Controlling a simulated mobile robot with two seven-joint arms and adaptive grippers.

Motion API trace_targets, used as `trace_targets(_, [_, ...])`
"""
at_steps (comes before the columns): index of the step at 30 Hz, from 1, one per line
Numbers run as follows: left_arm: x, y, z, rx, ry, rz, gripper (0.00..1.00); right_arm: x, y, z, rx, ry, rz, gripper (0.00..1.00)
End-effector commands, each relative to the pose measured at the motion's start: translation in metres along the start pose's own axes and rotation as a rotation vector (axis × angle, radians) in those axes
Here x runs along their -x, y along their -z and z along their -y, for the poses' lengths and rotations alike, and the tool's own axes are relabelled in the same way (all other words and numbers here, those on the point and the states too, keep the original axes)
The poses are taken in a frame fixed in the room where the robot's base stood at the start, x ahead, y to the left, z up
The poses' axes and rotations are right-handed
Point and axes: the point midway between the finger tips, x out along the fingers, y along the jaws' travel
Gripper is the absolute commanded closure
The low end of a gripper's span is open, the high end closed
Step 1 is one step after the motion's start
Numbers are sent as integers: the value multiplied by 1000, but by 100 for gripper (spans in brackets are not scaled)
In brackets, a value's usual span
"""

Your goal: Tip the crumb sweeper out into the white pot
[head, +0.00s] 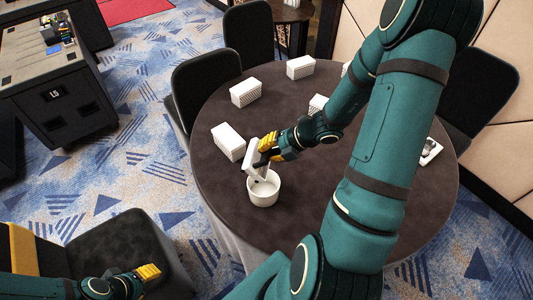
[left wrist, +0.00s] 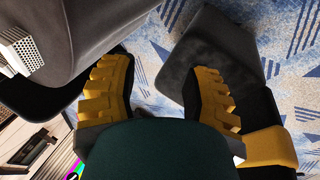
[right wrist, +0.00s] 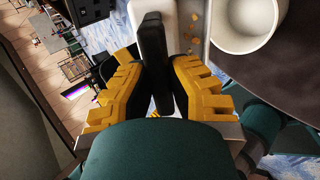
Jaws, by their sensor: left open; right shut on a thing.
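The white pot (head: 263,190) stands upright on the round dark table (head: 225,200). My right gripper (head: 268,148) is shut on the black handle of the crumb sweeper (right wrist: 153,62). The sweeper's white body (head: 255,160) is tilted over the pot's back rim in the head view; whether it touches the rim I cannot tell. In the right wrist view brown crumbs show in the sweeper's white tray, beside the pot (right wrist: 243,22). My left gripper (head: 148,272) is open and empty, low by a dark chair, away from the table.
Several white perforated boxes (head: 228,142) stand around the back and left of the table. A small white tray (head: 430,151) lies at its right edge. Dark chairs (head: 207,85) surround it. The tabletop left of the pot is clear.

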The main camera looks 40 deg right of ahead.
Motion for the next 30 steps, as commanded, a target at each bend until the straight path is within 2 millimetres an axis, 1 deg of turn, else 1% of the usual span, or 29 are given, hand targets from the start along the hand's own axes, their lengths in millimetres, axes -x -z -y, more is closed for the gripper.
trace_targets(1, [-9, -1, 3, 0, 1, 0, 52, -2, 0, 5, -1, -17, 2, 100])
trace_targets(6, [-27, -3, 9, 0, 5, 0, 52, -3, 0, 11, -2, -78, 2, 100])
trace_targets(17, [-62, -14, 22, -5, 8, 16, 52, -3, 0, 24, 1, -213, 1, 100])
trace_targets(30, [-103, -32, 38, -17, 3, 51, 52, -4, 0, 40, -1, -381, 2, 100])
